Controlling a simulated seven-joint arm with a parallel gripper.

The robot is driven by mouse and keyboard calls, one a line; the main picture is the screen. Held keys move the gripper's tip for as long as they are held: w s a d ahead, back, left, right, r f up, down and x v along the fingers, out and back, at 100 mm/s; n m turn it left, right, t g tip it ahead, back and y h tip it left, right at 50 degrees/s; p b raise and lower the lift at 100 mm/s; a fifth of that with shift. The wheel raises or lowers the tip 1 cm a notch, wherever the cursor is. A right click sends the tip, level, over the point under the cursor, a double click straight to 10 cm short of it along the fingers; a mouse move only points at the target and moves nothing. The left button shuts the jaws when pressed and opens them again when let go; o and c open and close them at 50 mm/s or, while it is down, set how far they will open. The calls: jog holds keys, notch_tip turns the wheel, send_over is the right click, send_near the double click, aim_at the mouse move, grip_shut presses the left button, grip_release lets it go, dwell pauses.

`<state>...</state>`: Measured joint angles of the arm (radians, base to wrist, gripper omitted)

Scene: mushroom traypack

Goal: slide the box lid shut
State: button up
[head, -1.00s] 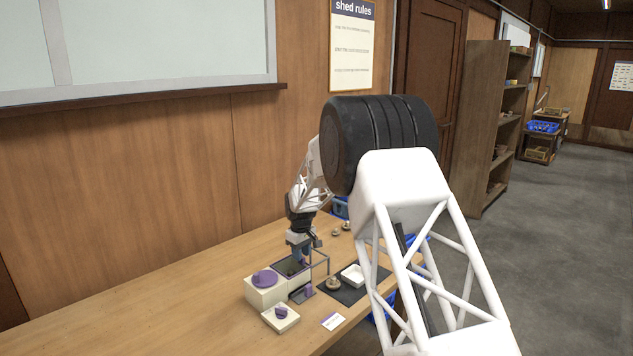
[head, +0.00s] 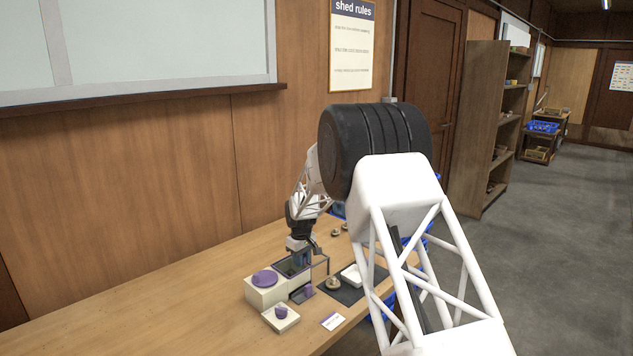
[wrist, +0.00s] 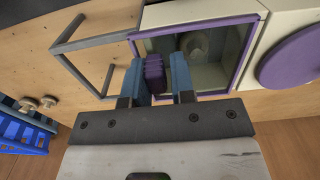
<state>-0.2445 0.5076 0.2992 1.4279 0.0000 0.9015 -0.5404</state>
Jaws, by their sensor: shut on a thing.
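The box (head: 292,267) stands on the bench; in the wrist view it has cream walls (wrist: 205,8) and a purple-edged opening. The lid (wrist: 195,25) appears to be a clear pane with a purple frame over the opening, with the inside visible. A ribbed purple knob (wrist: 154,72) stands near its left end. My gripper (wrist: 157,56) has its blue fingers shut on this knob; in the head view the gripper (head: 302,257) is low over the box. Grey rails (wrist: 88,50) extend left, empty. Whether a gap remains at the lid's far edge I cannot tell.
A cream block with a purple disc (head: 264,279) adjoins the box. In front are a small cream tray (head: 281,322) and a white card (head: 333,321). A dark mat (head: 346,293) bears a white dish (head: 351,275) and a mushroom (head: 333,283). Bench left is clear.

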jog(key=shift+s+f, duration=0.3)
jog(key=shift+f, duration=0.4)
jog(key=shift+s+a+f, duration=0.2)
jog(key=shift+s+a, duration=0.2)
jog(key=shift+s, duration=0.05)
jog(key=o, duration=0.4)
jog(key=shift+o, duration=0.2)
jog(key=shift+r, duration=0.25)
jog(key=o, duration=0.3)
jog(key=shift+r, duration=0.25)
jog(key=shift+w+r, duration=0.15)
jog(key=shift+r, duration=1.05)
jog(key=shift+w+r, duration=0.1)
jog(key=shift+r, duration=1.05)
